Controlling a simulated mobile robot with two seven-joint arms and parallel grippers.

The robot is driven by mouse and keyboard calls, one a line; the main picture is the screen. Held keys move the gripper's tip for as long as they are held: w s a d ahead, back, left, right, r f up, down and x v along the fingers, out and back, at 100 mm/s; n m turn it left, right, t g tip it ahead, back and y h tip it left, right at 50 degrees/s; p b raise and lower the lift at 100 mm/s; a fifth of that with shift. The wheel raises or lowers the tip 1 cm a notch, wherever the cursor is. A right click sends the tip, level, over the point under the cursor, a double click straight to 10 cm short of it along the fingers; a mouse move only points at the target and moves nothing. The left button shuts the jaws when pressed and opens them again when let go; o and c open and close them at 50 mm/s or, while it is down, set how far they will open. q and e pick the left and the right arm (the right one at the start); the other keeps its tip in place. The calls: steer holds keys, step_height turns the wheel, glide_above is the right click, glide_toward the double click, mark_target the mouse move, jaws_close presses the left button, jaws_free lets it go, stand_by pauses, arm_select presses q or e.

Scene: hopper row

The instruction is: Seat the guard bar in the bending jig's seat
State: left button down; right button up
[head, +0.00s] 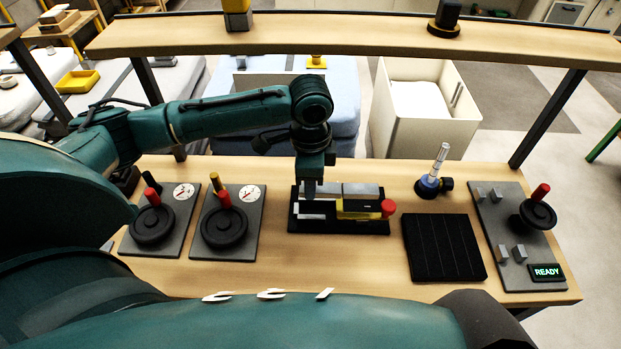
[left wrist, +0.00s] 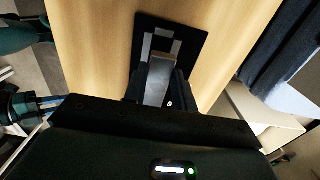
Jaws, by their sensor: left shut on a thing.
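The bending jig (head: 295,222) is a black plate on the bench with pale grey blocks, a yellow part and a red knob. It also shows in the left wrist view (left wrist: 197,38). My left gripper (head: 311,190) points down over the left part of the jig. In the left wrist view its fingers are closed on a grey bar, the guard bar (left wrist: 158,80), which extends over the jig plate. I cannot tell whether the bar touches the seat, since the gripper hides part of it.
Two grey panels with black handwheels and gauges (head: 247,240) stand left of the jig. A black ribbed mat (head: 443,247), a blue-and-clear fitting (head: 430,185) and a panel marked READY (head: 508,205) lie to the right. A wooden shelf (head: 340,33) spans the back above the bench.

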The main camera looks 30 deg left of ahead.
stand_by(0.3)
arm_select(q)
steer(key=shift+f, duration=2)
steer(key=shift+f, duration=0.85)
steer(key=c, duration=1.1)
jaws_free()
steer(key=shift+o, duration=0.2)
